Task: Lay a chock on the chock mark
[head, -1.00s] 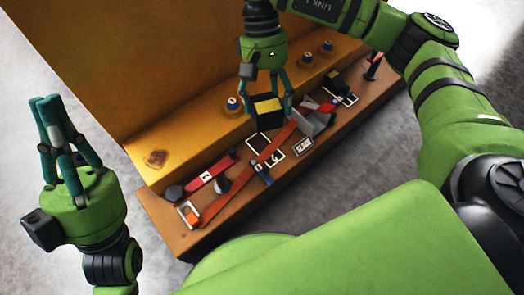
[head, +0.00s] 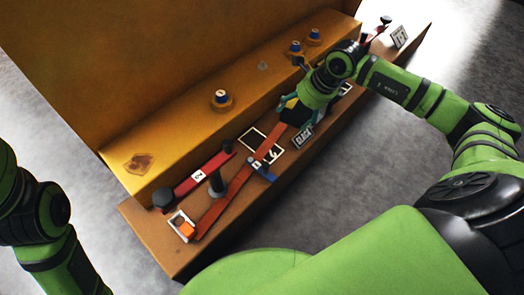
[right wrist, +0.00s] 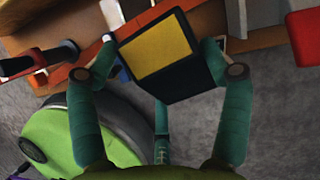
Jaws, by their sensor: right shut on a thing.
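My right gripper (head: 291,106) is shut on a black block with a yellow face, the chock (right wrist: 160,48). In the right wrist view the fingers of my right gripper (right wrist: 160,55) press its two sides. In the head view the hand and wrist largely cover the chock. The white-outlined dark mark (head: 255,135) lies on the brown ledge, crossed by a red strap, left of the held chock. Another white outline (head: 345,88) shows partly behind my right arm. My left gripper is outside the head view; only its arm shows at left.
The red strap (head: 226,195) runs along the ledge (head: 155,235). A red bar (head: 200,177) and a dark post (head: 215,183) stand near its left end. A "SLACK" card (head: 303,137) lies near the front edge. Blue-topped knobs (head: 221,98) sit on the yellow step behind.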

